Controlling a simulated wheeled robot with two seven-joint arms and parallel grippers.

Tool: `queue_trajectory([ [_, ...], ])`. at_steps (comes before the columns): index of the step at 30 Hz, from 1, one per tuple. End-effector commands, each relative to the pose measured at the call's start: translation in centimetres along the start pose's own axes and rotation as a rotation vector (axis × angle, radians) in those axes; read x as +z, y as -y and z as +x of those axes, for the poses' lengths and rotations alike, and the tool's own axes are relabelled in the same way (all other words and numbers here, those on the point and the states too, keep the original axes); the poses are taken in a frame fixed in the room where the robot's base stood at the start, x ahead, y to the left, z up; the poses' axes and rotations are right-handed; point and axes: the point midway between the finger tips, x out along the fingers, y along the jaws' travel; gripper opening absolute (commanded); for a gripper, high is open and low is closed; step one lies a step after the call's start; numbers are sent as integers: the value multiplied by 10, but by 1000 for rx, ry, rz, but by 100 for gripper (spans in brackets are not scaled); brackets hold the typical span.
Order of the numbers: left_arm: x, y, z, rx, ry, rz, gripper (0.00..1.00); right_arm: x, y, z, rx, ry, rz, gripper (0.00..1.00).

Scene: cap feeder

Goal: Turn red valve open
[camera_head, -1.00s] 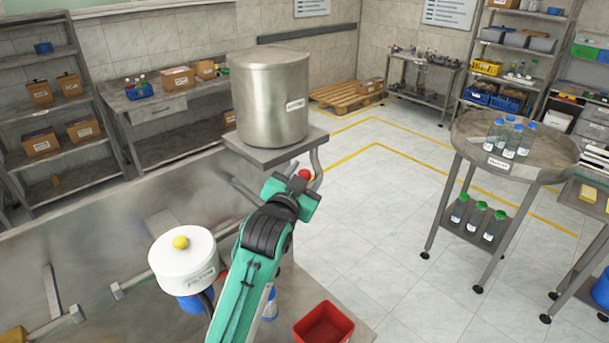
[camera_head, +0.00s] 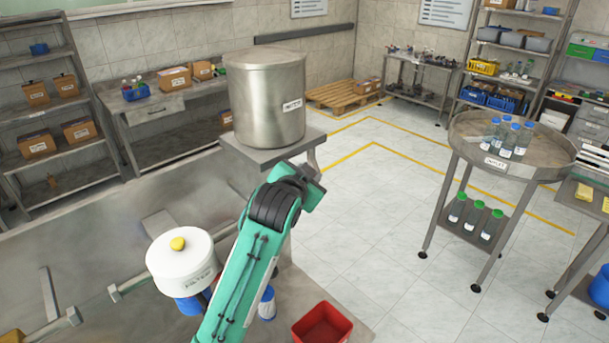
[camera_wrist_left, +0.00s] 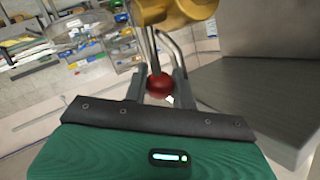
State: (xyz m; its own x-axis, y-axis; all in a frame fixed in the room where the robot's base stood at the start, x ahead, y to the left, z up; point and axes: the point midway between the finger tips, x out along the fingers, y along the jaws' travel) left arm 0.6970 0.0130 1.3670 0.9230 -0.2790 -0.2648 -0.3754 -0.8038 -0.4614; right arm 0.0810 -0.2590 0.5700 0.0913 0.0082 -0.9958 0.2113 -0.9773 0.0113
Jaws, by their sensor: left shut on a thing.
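The red valve knob (camera_wrist_left: 160,86) is a small red ball between the two fingers of my left gripper (camera_wrist_left: 160,90) in the wrist view. The gripper is shut on it. A metal rod runs from the knob up toward a yellow-brass fitting (camera_wrist_left: 172,12). In the head view my left gripper (camera_head: 312,190) is beside the platform under the steel tank (camera_head: 265,100), and the red knob is hidden behind it. My right gripper is not in view.
A white lidded container with a yellow knob (camera_head: 178,244) stands left of my arm. A red bin (camera_head: 322,325) is at the bottom. A round outlet table (camera_head: 510,145) with bottles stands to the right. The floor between is clear.

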Motion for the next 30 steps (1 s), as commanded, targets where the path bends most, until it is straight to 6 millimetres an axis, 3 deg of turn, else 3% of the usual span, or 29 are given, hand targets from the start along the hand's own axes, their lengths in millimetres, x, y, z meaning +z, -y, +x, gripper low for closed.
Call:
queue_trajectory([
  [12, 0, -8, 16, 79, 213, 115, 0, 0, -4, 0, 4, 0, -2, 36],
  [30, 1, -12, 20, 101, 268, 146, 0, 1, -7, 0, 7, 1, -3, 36],
])
